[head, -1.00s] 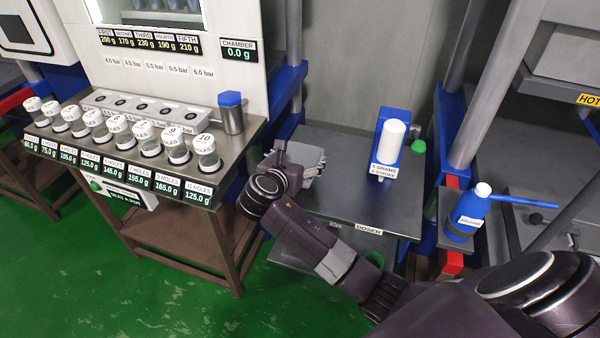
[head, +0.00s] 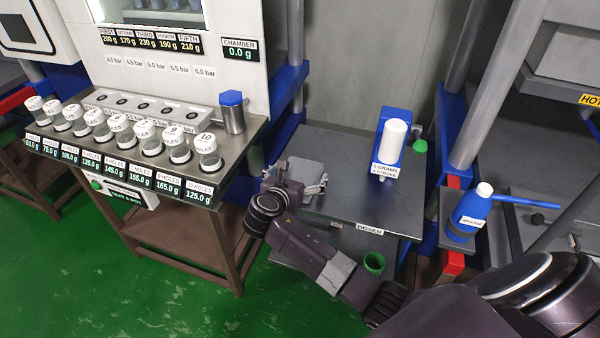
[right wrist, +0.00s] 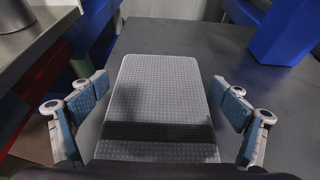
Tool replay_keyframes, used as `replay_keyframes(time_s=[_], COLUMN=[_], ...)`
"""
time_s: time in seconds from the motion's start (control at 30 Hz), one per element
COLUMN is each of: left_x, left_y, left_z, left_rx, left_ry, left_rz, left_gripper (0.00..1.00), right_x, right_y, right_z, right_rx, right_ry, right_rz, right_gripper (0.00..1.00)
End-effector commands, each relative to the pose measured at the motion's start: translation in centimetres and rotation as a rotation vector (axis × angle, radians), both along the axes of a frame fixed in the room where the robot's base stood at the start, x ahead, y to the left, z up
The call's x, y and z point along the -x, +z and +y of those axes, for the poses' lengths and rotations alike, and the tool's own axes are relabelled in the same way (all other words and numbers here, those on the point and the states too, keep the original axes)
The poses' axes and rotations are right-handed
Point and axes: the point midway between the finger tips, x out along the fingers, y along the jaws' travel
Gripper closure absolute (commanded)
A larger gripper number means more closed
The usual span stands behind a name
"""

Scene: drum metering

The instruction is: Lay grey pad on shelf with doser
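The grey pad (head: 304,168) lies flat on the dark shelf (head: 342,205) at its left end. The white and blue doser (head: 394,140) stands on the same shelf, to the right of the pad. My right gripper (head: 296,184) is at the pad's near side. In the right wrist view the textured pad (right wrist: 162,85) lies between the spread fingers of the gripper (right wrist: 160,110), with gaps on both sides. A dark band crosses the pad's near part. My left gripper is not in view.
Left stands a machine bench with a row of labelled jars (head: 118,130) and a blue-topped metal cup (head: 232,112). A green cup (head: 374,263) is below the shelf's front edge. A blue release bottle (head: 468,212) stands at right. The shelf between pad and doser is clear.

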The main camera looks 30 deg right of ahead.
Motion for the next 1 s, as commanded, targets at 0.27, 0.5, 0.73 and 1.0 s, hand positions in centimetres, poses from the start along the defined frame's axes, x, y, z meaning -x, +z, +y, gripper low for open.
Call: replay_keyframes(time_s=[0.27,0.5,0.73,1.0], left_x=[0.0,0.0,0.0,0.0], left_y=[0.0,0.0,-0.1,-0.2], left_z=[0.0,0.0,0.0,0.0], left_rx=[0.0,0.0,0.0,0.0], left_ry=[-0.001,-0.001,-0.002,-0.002], left_rz=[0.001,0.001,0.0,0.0], left_gripper=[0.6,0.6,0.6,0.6], right_x=[0.0,1.3,4.3,6.7], right_y=[0.0,1.0,2.9,4.5], right_z=[0.0,1.6,5.1,8.0], right_rx=[0.0,-0.001,-0.003,-0.001], right_ry=[0.0,0.001,0.003,0.001], right_rz=[0.0,-0.001,-0.002,-0.001], right_gripper=[0.03,0.03,0.03,0.03])
